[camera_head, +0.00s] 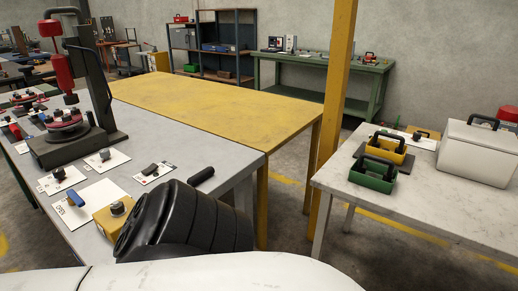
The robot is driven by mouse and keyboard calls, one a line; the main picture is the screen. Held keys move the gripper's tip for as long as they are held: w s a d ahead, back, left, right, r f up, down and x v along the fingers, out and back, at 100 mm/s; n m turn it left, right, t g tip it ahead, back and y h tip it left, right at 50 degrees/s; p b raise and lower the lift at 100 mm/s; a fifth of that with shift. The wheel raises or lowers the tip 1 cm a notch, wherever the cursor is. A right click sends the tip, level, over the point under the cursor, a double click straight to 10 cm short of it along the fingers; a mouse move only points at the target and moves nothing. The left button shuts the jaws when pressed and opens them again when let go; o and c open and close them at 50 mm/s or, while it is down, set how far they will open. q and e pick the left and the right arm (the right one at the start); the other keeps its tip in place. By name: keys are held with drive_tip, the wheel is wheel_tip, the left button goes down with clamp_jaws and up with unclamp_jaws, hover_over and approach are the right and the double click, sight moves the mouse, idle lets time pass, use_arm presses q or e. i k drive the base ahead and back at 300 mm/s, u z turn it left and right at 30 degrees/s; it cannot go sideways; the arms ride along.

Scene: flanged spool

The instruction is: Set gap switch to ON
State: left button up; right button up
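Several switches sit on white cards on the grey table (215,152) at the left. One has a blue lever (76,203) on a large card with small markings. A yellow box with a dark knob (117,208) is beside it. A dark rocker-like switch (150,169) and two dark knobs, one nearer the back (105,155) and one at the left (58,174), are on smaller cards. The labels are too small to read, so I cannot tell which is the gap switch or its setting. Neither of my grippers shows.
A red and dark press-like machine (100,120) stands on the grey table. A black ribbed body and a white surface, likely my arm, cover the near edge. A bare yellow table (215,100) is behind. The right table (420,205) holds caddies and a white box (478,150).

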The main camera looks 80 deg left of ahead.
sight(151, 169)
drive_tip(key=u, duration=2.35)
